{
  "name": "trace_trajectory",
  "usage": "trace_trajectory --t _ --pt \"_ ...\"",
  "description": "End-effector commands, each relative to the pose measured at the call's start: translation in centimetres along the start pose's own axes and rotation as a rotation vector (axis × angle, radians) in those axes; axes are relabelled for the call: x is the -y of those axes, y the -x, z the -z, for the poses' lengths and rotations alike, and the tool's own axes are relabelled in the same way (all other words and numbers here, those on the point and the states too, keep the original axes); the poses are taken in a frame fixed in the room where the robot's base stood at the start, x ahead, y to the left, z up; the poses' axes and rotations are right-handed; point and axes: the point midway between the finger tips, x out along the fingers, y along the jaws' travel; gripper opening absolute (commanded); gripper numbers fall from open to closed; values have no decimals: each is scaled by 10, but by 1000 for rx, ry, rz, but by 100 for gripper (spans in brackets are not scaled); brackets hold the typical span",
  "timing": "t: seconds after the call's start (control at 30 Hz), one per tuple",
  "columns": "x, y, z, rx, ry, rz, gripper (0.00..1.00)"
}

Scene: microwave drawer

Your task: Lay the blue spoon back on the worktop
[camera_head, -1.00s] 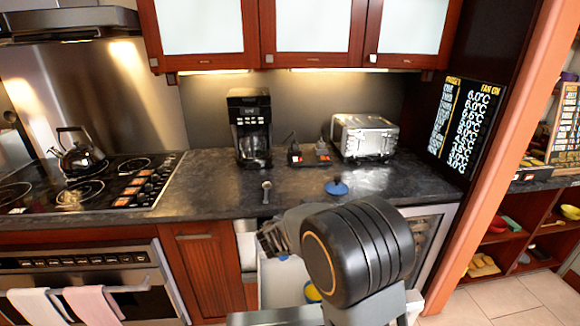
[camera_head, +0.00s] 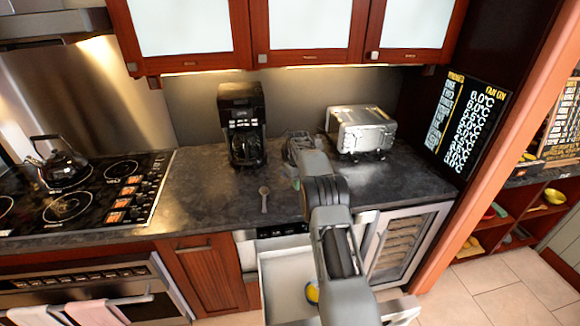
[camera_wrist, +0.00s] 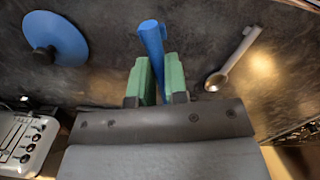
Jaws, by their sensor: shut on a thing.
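The blue spoon (camera_wrist: 152,42) shows in the wrist view as a blue stem standing out between the two green fingers. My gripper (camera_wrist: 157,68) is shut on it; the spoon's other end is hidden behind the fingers. In the head view my arm reaches over the dark worktop (camera_head: 205,190), right of the coffee maker. The fingers and the held spoon cannot be made out there. I cannot tell whether the spoon touches the worktop.
A silver spoon (camera_wrist: 232,60) lies right of my gripper, also in the head view (camera_head: 264,198). A blue round lid (camera_wrist: 58,36) lies left. Toaster (camera_head: 361,128) and coffee maker (camera_head: 243,122) stand behind. Below, an open drawer (camera_head: 285,275) holds something yellow (camera_head: 312,292).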

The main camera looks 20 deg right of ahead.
Motion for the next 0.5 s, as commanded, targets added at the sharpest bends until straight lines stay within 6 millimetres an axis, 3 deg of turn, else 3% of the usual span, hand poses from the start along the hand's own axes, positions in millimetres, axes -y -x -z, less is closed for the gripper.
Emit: trace_trajectory --t 0.2,0.5 --pt "10 6 14 -52 -46 11 0" --pt "13 -10 16 -55 -44 11 0"
